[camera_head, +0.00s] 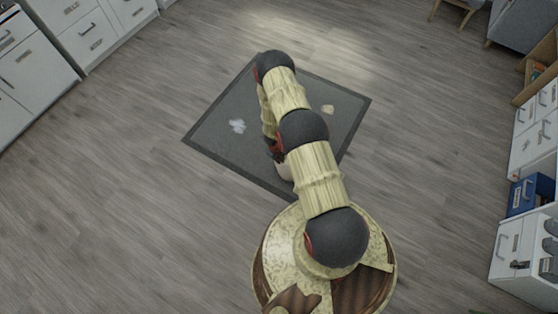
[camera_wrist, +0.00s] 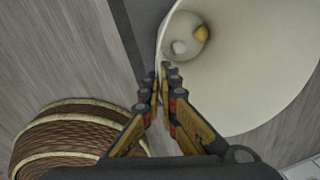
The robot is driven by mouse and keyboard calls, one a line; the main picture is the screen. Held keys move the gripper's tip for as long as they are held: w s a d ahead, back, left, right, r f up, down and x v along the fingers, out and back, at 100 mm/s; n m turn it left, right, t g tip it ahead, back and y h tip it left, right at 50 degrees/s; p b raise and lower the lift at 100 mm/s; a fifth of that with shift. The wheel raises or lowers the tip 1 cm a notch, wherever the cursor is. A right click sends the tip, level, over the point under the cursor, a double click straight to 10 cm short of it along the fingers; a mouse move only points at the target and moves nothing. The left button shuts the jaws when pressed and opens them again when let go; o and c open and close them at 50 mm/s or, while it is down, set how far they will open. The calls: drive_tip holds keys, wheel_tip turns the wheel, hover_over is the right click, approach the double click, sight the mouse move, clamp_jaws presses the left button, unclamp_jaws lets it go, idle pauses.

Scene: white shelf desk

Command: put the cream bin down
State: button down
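The cream bin (camera_wrist: 245,90) fills the right of the wrist view, its open mouth facing the camera. I cannot tell whether the bin's base touches the floor.
A dark grey mat (camera_head: 212,143) lies on the wood floor under my arm. White drawers (camera_head: 90,36) stand at upper left, and white cabinets (camera_head: 533,135) at right. Floor at left is clear.

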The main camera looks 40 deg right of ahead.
drive_tip(key=c, duration=2.4)
unclamp_jaws()
drive_tip(key=o, duration=0.4)
drive_tip(key=shift+c, duration=0.2)
drive_tip(key=shift+r, duration=0.1)
